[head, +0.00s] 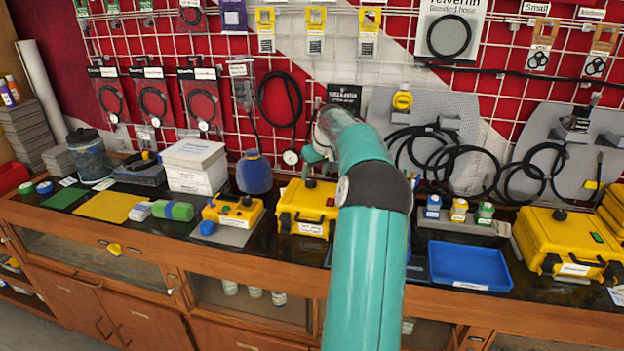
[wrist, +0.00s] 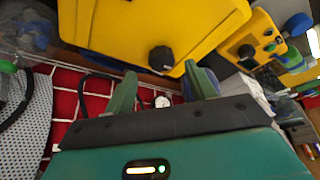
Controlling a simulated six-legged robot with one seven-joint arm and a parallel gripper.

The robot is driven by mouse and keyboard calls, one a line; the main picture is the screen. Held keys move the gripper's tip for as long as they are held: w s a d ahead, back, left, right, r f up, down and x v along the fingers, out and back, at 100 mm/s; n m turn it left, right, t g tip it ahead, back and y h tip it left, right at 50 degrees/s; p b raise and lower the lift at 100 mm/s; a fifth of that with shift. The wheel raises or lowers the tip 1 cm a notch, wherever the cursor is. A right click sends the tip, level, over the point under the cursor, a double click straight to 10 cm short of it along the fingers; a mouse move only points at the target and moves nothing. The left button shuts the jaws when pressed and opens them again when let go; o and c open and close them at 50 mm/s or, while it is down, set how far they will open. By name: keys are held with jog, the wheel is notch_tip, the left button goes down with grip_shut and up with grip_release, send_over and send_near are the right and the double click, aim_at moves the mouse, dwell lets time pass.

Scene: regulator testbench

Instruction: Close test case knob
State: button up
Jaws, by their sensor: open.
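A yellow case (head: 302,206) with a white front label stands on the bench in the middle of the head view. A black knob (head: 310,183) sits on its top. My green gripper (head: 316,160) is above this knob, partly hidden by my arm. In the wrist view the case (wrist: 120,20) fills the upper part, and its black knob (wrist: 161,58) shows just beyond the gap between the fingers. My gripper (wrist: 163,82) is open, one finger on each side of that gap. I cannot tell whether a finger touches the knob.
A smaller yellow device (head: 233,210) with a blue knob stands left of the case. Right of my arm are small bottles (head: 458,210), a blue tray (head: 470,266) and another yellow case (head: 568,240) with a black knob. A grid wall with hanging hoses (head: 282,100) rises behind.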

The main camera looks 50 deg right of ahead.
aim_at(312, 181)
jog(key=shift+x, duration=2)
jog(key=shift+w, duration=0.15)
jog(key=shift+r, duration=0.1)
jog(key=c, duration=1)
